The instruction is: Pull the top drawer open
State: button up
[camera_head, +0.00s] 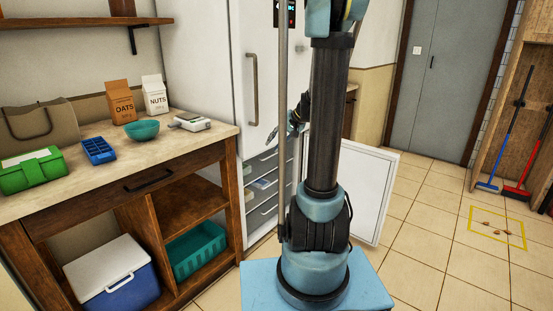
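A white fridge-freezer (215,75) stands behind my arm. Its lower compartment shows a stack of drawers, the top drawer (262,162) uppermost. They look pushed in, and the right part of the stack is hidden by my arm and column. A white lower door (371,195) stands swung open to the right. My gripper (292,129) is small in view, left of my arm and in front of the fridge, above the drawers. Whether its fingers are open or shut cannot be made out. The wooden counter also has a closed drawer (140,184) with a black handle.
The counter (205,137) at left holds cartons, a teal bowl (142,130), a scale and boxes. A blue cooler (115,275) and teal crate (197,250) sit below.

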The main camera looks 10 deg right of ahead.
jog(key=w+d+f+m+t+y, duration=0.1)
jog(key=w+d+f, duration=0.3)
jog(key=w, duration=0.5)
jog(key=w+d+f+m+t+y, duration=0.2)
jog(key=w+d+f, duration=0.15)
jog(key=w, duration=0.45)
jog(key=w+d+f+m+t+y, duration=0.1)
jog(key=w+d+f+t, duration=0.1)
jog(key=w+d+f, duration=0.4)
jog(key=w+d+f+m+t, duration=0.2)
jog(key=d+f, duration=0.2)
jog(key=f, duration=0.3)
jog(key=x, duration=1.7)
jog(key=shift+f, duration=0.35)
jog(key=shift+s, duration=0.1)
grip_shut()
